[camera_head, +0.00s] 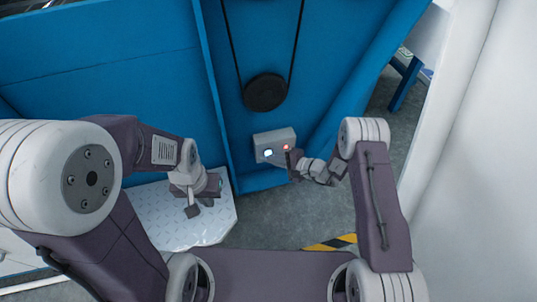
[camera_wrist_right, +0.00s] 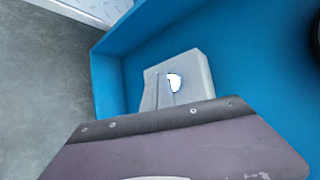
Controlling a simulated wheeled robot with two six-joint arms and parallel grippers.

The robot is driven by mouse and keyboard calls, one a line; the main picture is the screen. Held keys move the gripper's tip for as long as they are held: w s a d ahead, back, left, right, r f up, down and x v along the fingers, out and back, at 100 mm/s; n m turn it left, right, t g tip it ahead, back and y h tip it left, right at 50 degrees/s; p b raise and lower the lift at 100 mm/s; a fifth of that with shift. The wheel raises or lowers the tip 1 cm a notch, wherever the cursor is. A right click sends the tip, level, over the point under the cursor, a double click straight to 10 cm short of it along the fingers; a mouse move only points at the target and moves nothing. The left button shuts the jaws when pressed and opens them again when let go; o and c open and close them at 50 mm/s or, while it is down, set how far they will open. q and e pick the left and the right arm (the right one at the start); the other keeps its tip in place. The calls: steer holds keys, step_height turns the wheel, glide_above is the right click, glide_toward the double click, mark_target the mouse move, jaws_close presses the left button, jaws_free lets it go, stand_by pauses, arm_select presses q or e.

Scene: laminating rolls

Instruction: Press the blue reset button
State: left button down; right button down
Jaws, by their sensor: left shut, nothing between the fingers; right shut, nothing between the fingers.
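A grey control box (camera_head: 275,138) is fixed to the blue machine wall below the black pulley. In the right wrist view the box (camera_wrist_right: 202,78) and the lit blue button (camera_wrist_right: 175,83) show beyond the gripper body, which hides the lower part of the box. My left gripper (camera_head: 196,209) is shut and empty, low on the left, away from the box.
The blue machine panel (camera_head: 110,60) fills the back, with a black pulley (camera_head: 265,92) and belt above the box. A metal tread plate (camera_head: 180,232) lies below my left gripper. Grey floor (camera_head: 270,215) is clear in the middle; a white wall (camera_head: 470,170) stands right.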

steer(key=shift+w+a, duration=0.15)
steer(key=shift+w, duration=0.25)
stand_by(0.5)
steer(key=shift+s, duration=0.1)
steer(key=shift+s+d, duration=0.3)
steer(key=shift+s, duration=0.4)
steer(key=s, duration=0.1)
steer(key=s+d+p, duration=0.1)
steer(key=s, duration=0.2)
steer(key=shift+s+d+p, duration=0.25)
steer(key=shift+s+p, duration=0.15)
stand_by(0.7)
